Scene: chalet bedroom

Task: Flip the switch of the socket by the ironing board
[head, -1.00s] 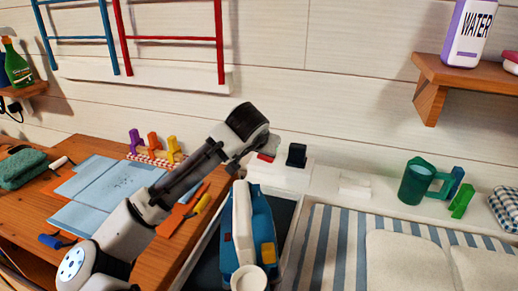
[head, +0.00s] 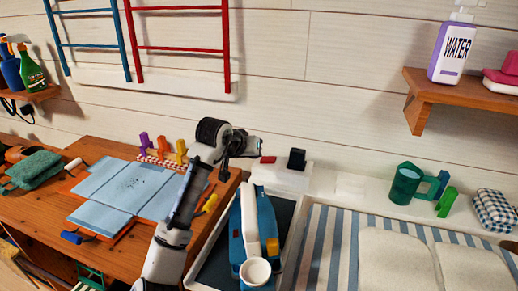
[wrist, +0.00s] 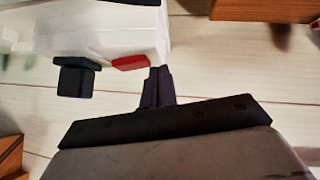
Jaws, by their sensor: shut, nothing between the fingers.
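In the wrist view the white box (wrist: 100,35), black plug (wrist: 75,78) and red switch (wrist: 131,63) also show. My gripper (wrist: 158,72) is shut and empty, its dark fingertips in the picture just beside the red switch; I cannot tell if they touch. In the head view my gripper's tips (head: 259,150) appear just left of the switch. I cannot clearly make out an ironing board.
A blue and white appliance (head: 248,225) sits in a tray below the socket. A striped surface (head: 340,240) with white pads lies right. A green mug (head: 405,184) stands on the ledge.

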